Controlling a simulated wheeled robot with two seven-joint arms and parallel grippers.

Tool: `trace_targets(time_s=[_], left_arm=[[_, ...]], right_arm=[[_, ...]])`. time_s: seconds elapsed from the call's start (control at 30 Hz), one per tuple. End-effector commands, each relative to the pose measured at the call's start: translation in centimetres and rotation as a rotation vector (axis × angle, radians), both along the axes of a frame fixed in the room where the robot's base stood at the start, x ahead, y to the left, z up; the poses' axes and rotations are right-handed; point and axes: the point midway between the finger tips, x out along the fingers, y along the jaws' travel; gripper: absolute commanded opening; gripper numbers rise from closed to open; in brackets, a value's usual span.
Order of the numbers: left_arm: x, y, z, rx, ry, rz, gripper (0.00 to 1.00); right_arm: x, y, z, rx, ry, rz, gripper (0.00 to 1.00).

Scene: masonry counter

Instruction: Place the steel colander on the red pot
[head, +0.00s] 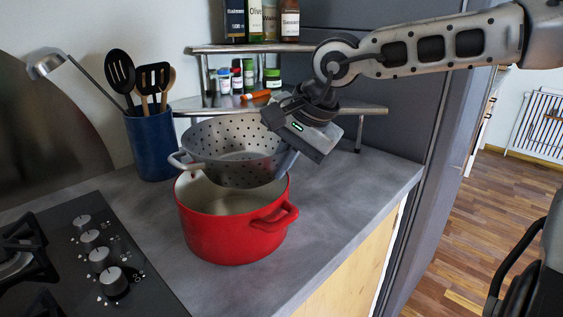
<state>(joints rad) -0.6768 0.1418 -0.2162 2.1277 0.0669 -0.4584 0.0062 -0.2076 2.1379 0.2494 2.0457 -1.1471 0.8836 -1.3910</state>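The steel colander (232,146) is a grey perforated bowl with side handles, and it hangs slightly tilted above the red pot (230,232). Its lower part overlaps the back of the pot's opening in the head view; I cannot tell whether they touch. The pot stands open on the grey counter, with one handle toward the front right. My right gripper (290,158) is at the colander's right side and appears shut on its rim or handle; the gripper body hides the exact contact. My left gripper is not in view.
A blue utensil holder (150,143) stands left of the pot. A corner shelf (340,108) with spice jars and bottles is behind the colander. The stove (85,260) with several knobs is at the left. The counter right of the pot is clear up to its edge.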

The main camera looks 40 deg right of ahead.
Motion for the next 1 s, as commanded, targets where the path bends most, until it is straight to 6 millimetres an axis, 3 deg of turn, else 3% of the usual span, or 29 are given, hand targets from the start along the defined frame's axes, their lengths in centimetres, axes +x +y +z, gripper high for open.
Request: trace_targets(time_s=[0.37,0.47,0.5,0.83,1.0], left_arm=[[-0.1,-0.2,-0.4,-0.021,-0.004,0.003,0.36],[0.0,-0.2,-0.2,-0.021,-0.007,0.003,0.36],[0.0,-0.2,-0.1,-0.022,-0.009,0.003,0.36],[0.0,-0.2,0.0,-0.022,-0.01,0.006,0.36],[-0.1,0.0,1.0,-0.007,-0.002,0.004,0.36]], right_arm=[[0.1,0.0,-0.9,0.001,-0.004,0.0,0.0],[0.0,0.0,-0.9,0.0,0.0,-0.001,0.22],[0.0,0.0,-0.9,0.0,0.0,-0.001,0.24],[0.0,0.0,-0.8,0.001,-0.002,0.0,0.24],[0.0,0.0,0.7,0.0,-0.002,0.0,0.24]])
